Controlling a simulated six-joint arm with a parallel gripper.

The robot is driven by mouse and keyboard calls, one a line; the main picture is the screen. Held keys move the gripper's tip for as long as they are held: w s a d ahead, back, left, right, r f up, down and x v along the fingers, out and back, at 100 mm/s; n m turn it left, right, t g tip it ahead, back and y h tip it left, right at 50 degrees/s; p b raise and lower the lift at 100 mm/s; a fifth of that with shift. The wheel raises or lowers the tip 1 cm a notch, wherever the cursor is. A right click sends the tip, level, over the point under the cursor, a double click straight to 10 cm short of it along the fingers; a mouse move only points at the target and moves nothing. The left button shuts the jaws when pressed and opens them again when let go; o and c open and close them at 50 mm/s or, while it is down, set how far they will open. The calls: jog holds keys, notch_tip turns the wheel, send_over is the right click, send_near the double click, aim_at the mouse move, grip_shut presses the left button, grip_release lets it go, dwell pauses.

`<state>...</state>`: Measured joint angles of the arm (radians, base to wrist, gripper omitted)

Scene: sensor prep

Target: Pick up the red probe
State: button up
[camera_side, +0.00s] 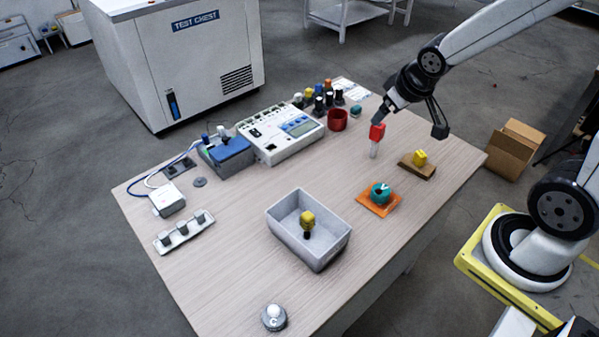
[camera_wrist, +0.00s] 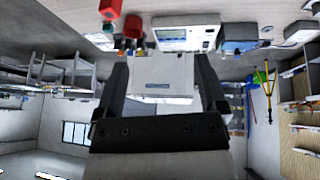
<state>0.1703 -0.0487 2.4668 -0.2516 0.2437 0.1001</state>
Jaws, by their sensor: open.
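The red probe (camera_side: 377,132) has a red block-shaped top and a pale shaft, and it stands upright on the table near the far right edge. In the wrist view a red piece that looks like its top (camera_wrist: 111,9) shows at the top left, outside the gap between my fingers. My gripper (camera_side: 409,122) is open with its fingers spread wide and nothing between them. One fingertip is close to the probe's top in the side view; I cannot tell whether they touch. The wrist view also shows my gripper (camera_wrist: 161,68) empty.
A red cup (camera_side: 337,120) and several dark bottles stand behind the probe. A yellow block on a brown board (camera_side: 414,172) and a teal part on an orange mat (camera_side: 364,203) lie in front. A grey bin (camera_side: 334,242) holds a yellow-topped piece.

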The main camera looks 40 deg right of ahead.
jog(key=w+d+t, duration=0.3)
jog(key=w+d, duration=0.2)
jog(key=d, duration=0.3)
jog(key=n+t, duration=0.1)
jog(key=t, duration=0.2)
send_over(384, 129)
jog(key=s+a, duration=0.2)
jog(key=shift+s+d+n+t+y, duration=0.6)
jog(key=shift+s+d+t+y, duration=0.45)
jog(key=shift+y, duration=0.75)
notch_tip(384, 129, down, 16)
jog(key=shift+w+d+r, duration=0.1)
jog(key=shift+d+r, duration=0.05)
jog(key=shift+w, duration=0.1)
jog(key=shift+x, duration=1.2)
jog(key=shift+w, duration=0.1)
